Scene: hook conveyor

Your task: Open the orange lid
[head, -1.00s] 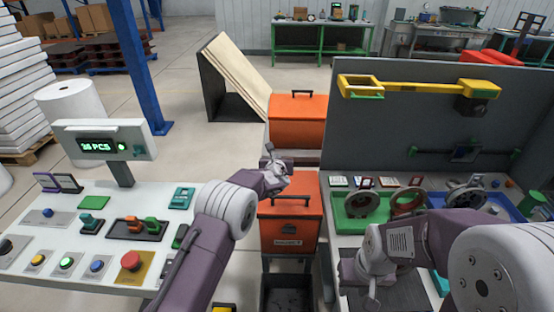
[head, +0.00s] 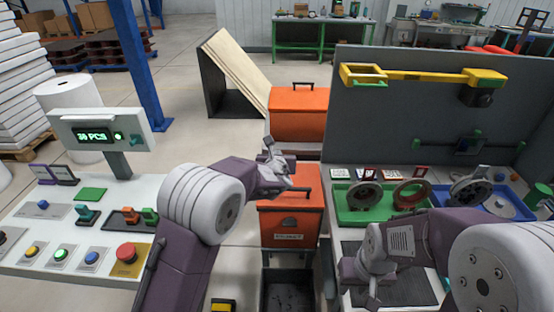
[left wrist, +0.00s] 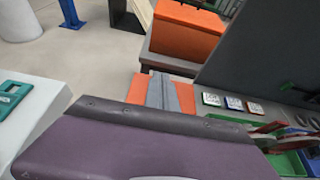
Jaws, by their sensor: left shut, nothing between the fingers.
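A near orange bin (head: 289,222) stands between the two work tables. Its orange lid (head: 304,174) lies shut on top, with a dark handle bar (head: 306,189) along the front edge, partly hidden by my left arm. My left gripper (head: 269,145) is shut and empty over the lid's rear left part. In the left wrist view its grey fingers (left wrist: 161,90) lie in front of the orange lid (left wrist: 183,98), and I cannot tell if they touch it. My right gripper (head: 372,298) hangs low by the right table, and its fingers are too unclear to judge.
A second orange bin (head: 298,113) with a dark handle stands behind. The left table carries a button panel (head: 60,240) and a display (head: 101,136). The right table holds a green tray (head: 355,215) and a blue tray (head: 512,208) below a dark upright board (head: 420,120).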

